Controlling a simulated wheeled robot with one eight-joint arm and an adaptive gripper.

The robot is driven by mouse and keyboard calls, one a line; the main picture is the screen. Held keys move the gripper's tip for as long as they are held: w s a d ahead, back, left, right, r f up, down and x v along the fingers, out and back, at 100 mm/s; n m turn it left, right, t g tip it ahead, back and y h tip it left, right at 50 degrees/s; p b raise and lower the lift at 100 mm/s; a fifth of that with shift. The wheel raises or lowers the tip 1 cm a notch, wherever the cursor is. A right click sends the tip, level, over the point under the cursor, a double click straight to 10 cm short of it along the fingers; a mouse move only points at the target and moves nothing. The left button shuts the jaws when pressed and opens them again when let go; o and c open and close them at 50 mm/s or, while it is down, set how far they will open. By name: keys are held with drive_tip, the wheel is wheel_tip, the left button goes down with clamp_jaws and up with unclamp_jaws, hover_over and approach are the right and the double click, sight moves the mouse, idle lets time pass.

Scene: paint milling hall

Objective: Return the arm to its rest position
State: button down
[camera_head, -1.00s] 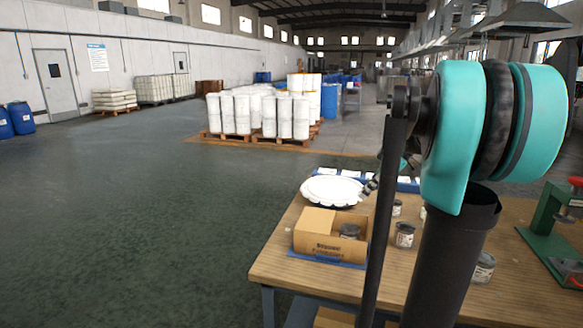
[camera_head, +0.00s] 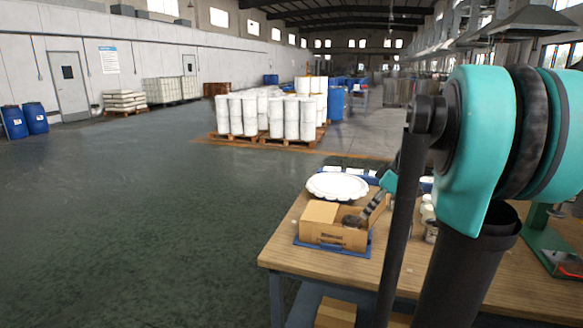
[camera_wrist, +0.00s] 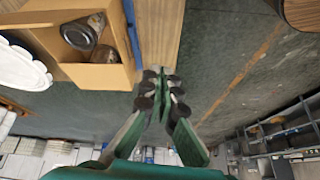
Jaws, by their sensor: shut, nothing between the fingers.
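My gripper (camera_wrist: 160,82) shows in the wrist view with its fingers closed together and nothing between them. In the head view my gripper (camera_head: 372,205) is small and partly behind my own arm, near the right side of an open cardboard box. The cardboard box (camera_head: 324,235) stands on a blue tray on the wooden table (camera_head: 283,252). In the wrist view the box (camera_wrist: 98,76) lies to the upper left of the fingers, apart from them, with cans (camera_wrist: 78,36) inside. My teal and black arm fills the right of the head view.
A white scalloped round dish (camera_head: 338,186) is behind the box. Containers (camera_head: 428,212) and a green and red device (camera_head: 545,240) stand farther right, partly hidden. White drums (camera_head: 290,118) stand on pallets behind. The floor left of the table is open.

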drive_tip(key=s+a+f+m+t+h, duration=0.1)
drive_tip(key=s+a+f+m+h, duration=0.1)
drive_tip(key=s+f+m, duration=0.4)
drive_tip(key=s+a+f+m+t+h, duration=0.1)
drive_tip(key=s+f+m+h, duration=0.2)
drive_tip(key=s+f, duration=0.9)
wheel_tip(320, 180, down, 2)
drive_tip(key=m, duration=0.3)
drive_tip(key=shift+a, duration=0.4)
